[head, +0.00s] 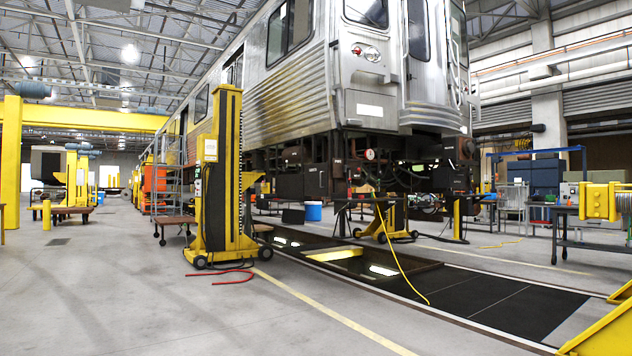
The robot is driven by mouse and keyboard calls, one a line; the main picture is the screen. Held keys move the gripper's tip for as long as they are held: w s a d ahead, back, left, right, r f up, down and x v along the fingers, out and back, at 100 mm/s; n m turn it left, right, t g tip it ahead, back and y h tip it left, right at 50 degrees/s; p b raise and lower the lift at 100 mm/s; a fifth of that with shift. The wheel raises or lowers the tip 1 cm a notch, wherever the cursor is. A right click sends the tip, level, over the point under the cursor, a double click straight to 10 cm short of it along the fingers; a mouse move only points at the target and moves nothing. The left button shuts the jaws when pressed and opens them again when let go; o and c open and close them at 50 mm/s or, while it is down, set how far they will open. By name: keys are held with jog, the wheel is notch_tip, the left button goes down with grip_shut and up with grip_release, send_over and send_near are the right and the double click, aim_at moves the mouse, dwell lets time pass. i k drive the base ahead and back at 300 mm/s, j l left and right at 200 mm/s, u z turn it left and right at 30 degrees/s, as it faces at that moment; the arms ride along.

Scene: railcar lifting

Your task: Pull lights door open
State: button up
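A silver railcar (300,85) stands raised in the middle and right of the head view, its end facing me. A round light fitting with a red lens (357,50) and a clear lens (372,54) sits on the railcar's end, left of the end door (418,80). I cannot tell whether a lights door is there or whether it is open or shut. My gripper is not in view.
A yellow lifting column (218,190) on wheels stands left of the railcar, with a red hose (235,273) on the floor. An open pit (345,256) with dark covers (490,300) runs below the railcar. A yellow cable (393,255) hangs down.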

aim_at(316, 175)
jog(key=i+j+u, duration=0.1)
jog(key=i+u, duration=0.2)
jog(key=i, duration=0.65)
jog(key=i+u, duration=0.1)
jog(key=i, duration=5)
jog(key=i+z, duration=0.1)
jog(key=i, duration=0.6)
jog(key=i+j, duration=0.1)
jog(key=i, duration=0.6)
jog(key=i+z, duration=0.15)
jog(key=i, duration=0.5)
